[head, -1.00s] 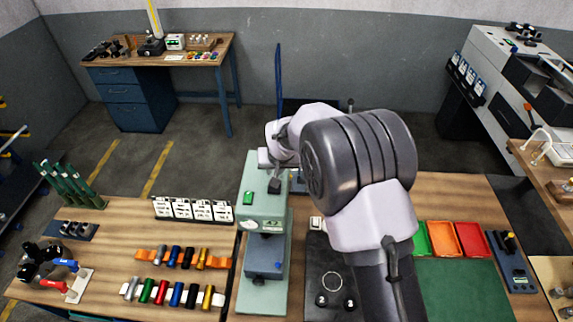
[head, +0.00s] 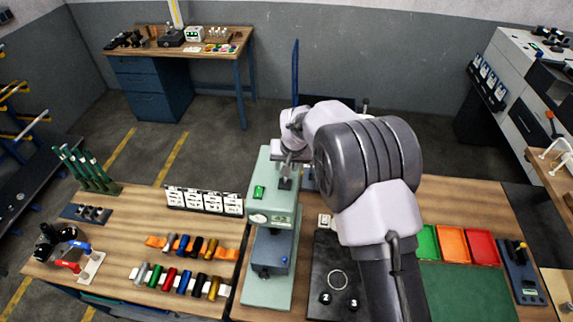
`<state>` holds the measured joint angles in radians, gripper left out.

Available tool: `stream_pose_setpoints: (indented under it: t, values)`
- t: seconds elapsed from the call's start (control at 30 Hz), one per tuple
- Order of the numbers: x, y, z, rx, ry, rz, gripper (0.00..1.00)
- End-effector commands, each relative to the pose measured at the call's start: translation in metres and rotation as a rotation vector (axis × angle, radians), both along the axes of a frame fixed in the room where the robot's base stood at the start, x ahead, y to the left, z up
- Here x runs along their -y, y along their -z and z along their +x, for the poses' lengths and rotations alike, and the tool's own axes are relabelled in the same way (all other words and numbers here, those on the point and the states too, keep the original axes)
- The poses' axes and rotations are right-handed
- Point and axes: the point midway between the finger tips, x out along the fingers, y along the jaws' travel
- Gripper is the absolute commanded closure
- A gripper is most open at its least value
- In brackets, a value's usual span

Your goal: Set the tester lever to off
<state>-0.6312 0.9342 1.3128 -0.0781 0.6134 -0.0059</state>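The tester appears to be the pale green bench machine (head: 262,292) in the middle of the table, with a small green-lit display on its top. A long, thin blue upright bar (head: 295,72) rises behind it. I cannot tell whether this bar is the tester lever, and no other lever shows clearly on the machine. My gripper (head: 286,183) is at the top rear of the tester, pointing down beside the display. Its fingers are small and dark, so their opening and any contact are unclear. My arm hides the area to the right of the tester.
Green, orange and red trays (head: 453,246) stand further right. Bare wood shows behind the trays.

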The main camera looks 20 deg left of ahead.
Motion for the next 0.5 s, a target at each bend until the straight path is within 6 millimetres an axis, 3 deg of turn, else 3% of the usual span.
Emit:
stream_pose_setpoints:
  t: [0.27, 0.5]
  values:
    - [0.002, -0.010, -0.002, 0.003, -0.001, 0.001, 0.64]
    - [0.018, -0.068, -0.019, 0.005, 0.001, 0.004, 0.64]
